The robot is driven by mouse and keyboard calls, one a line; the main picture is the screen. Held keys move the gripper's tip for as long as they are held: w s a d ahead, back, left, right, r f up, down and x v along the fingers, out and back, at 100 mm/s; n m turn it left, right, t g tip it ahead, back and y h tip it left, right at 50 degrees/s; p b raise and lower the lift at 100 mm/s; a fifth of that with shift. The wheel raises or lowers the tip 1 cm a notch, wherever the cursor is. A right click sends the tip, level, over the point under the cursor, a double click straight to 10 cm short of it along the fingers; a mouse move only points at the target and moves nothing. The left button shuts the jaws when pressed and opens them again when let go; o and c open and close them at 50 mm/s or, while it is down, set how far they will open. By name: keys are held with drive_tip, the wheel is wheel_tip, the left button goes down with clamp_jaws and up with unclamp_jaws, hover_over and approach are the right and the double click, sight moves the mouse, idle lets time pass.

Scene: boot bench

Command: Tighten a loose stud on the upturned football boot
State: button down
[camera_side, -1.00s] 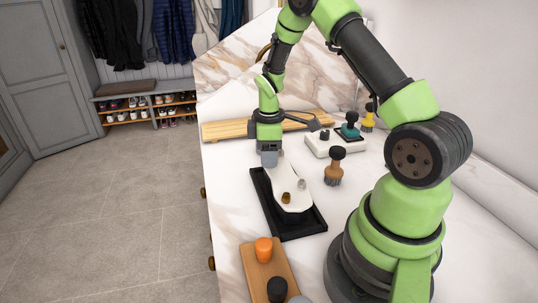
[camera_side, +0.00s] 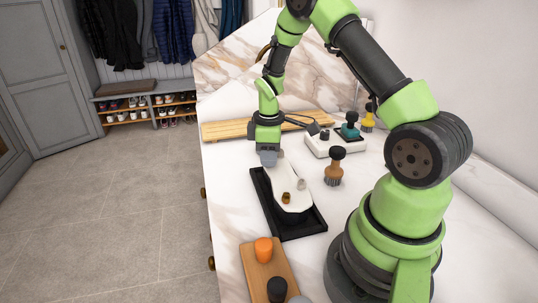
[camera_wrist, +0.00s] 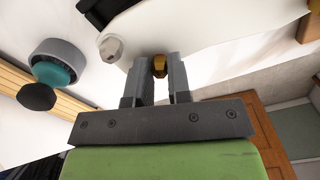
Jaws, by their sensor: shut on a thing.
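The upturned boot shows as a white sole (camera_side: 282,178) in a black tray (camera_side: 315,222); the sole also fills the upper part of the wrist view (camera_wrist: 200,30). A brass stud (camera_side: 286,198) and a grey stud (camera_side: 301,184) stand at the sole's near end. My gripper (camera_side: 268,163) points down at the far end of the sole. In the wrist view my gripper (camera_wrist: 160,68) is shut on a brass stud (camera_wrist: 160,64), one finger on each side. A pale grey stud (camera_wrist: 111,47) stands to its left. The held stud is hidden in the side view.
A brush (camera_side: 334,167) stands right of the boot. A wooden board (camera_side: 225,130) lies at the back.

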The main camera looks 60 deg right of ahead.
drive_tip(key=m, duration=0.8)
drive_tip(key=shift+m, duration=0.3)
drive_tip(key=m, duration=0.4)
drive_tip(key=shift+m, duration=2.4)
drive_tip(key=c, duration=1.1)
unclamp_jaws()
drive_tip(key=shift+o, duration=0.2)
